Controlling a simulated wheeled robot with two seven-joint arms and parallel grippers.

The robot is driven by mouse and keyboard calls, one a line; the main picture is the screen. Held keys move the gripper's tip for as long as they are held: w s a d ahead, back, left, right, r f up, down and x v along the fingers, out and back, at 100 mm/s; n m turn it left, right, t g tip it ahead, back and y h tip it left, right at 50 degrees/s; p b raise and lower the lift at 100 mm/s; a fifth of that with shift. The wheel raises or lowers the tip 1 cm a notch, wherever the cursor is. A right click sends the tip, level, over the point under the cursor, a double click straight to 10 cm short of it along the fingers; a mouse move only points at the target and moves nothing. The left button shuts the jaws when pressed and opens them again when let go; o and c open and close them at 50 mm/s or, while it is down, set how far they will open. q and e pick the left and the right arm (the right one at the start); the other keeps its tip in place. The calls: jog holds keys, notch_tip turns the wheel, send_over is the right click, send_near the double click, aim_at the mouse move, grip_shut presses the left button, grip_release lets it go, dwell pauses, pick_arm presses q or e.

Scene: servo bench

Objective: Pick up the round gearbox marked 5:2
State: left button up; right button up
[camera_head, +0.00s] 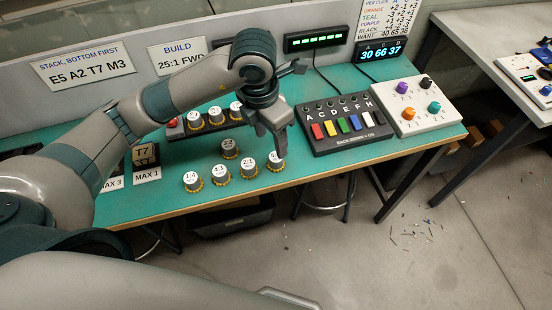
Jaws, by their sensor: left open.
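My left gripper (279,148) is open. It points down just above the front-right round gearbox (276,163) on the teal bench. The gripper partly covers that gearbox, and I cannot read its label. Gearboxes marked 1:4 (192,183), 4:1 (221,177) and 2:1 (248,170) stand in the same row to its left. I cannot tell which gearbox is marked 5:2. They are round and grey with yellowish bases and white tops. My right gripper is out of view.
A dark rack (184,132) with several round pieces stands behind. A panel with coloured switches (345,118) is right of my left gripper, then a white knob box (433,117). A T7 block (145,155) stands left. The bench's front edge (300,183) is close.

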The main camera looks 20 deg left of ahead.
pick_arm(q)
send_over(275, 157)
jog(key=s, duration=0.2)
jog(key=shift+w+a+f+p, duration=0.1)
jog(key=shift+w+f+p, duration=0.1)
jog(key=shift+f, duration=0.85)
jog(key=shift+w+f+p, duration=0.1)
jog(key=shift+f+p, duration=0.1)
jog(key=shift+f, duration=0.8)
jog(key=shift+w+f+p, duration=0.15)
jog(key=shift+f+p, duration=0.35)
jog(key=shift+p, duration=0.05)
jog(key=f, duration=0.1)
jog(key=w+f+p, duration=0.1)
jog(key=f, duration=0.1)
jog(key=shift+p, duration=0.3)
jog(key=shift+f, duration=0.55)
jog(key=c, duration=1.2)
